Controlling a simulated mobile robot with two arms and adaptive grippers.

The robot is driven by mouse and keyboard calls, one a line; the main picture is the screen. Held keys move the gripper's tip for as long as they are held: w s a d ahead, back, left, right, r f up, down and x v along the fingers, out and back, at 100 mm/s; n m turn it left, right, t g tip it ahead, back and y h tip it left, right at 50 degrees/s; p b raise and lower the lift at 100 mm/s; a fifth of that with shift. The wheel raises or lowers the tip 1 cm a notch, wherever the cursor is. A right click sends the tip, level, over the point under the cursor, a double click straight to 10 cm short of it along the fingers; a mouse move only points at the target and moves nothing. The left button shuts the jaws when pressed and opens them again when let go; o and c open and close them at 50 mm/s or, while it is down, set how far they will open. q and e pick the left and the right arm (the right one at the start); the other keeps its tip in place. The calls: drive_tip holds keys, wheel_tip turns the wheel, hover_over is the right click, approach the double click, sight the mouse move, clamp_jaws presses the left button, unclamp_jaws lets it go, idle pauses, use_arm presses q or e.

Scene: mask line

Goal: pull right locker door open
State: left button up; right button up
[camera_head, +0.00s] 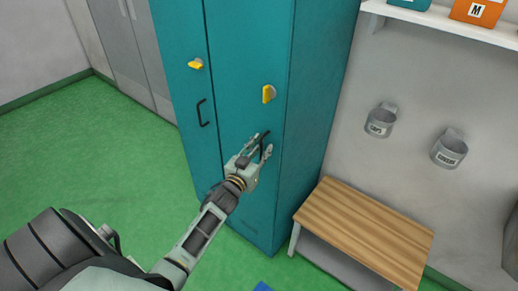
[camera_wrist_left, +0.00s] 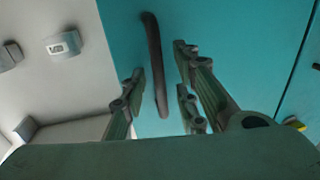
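The teal locker (camera_head: 300,130) stands in the middle of the head view, with two doors side by side. Its right door (camera_head: 243,60) looks closed and has a yellow latch (camera_head: 269,93) and a dark bar handle. My left gripper (camera_head: 262,146) is at this handle, which it partly hides in the head view. In the left wrist view the dark handle (camera_wrist_left: 155,65) passes between the open fingers of my left gripper (camera_wrist_left: 162,95), with gaps on both sides. The left door (camera_head: 183,60) has its own yellow latch (camera_head: 196,64) and black handle (camera_head: 203,113). My right gripper is not in view.
A wooden bench (camera_head: 362,228) stands right of the locker. Two grey wall holders (camera_head: 380,120) (camera_head: 449,149) and a white shelf (camera_head: 440,20) with boxes are on the right wall. Grey cabinets (camera_head: 128,50) stand behind at left. Green floor (camera_head: 90,150) is clear at left.

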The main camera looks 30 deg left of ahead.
use_arm(q)
clamp_jaws()
idle(0.6)
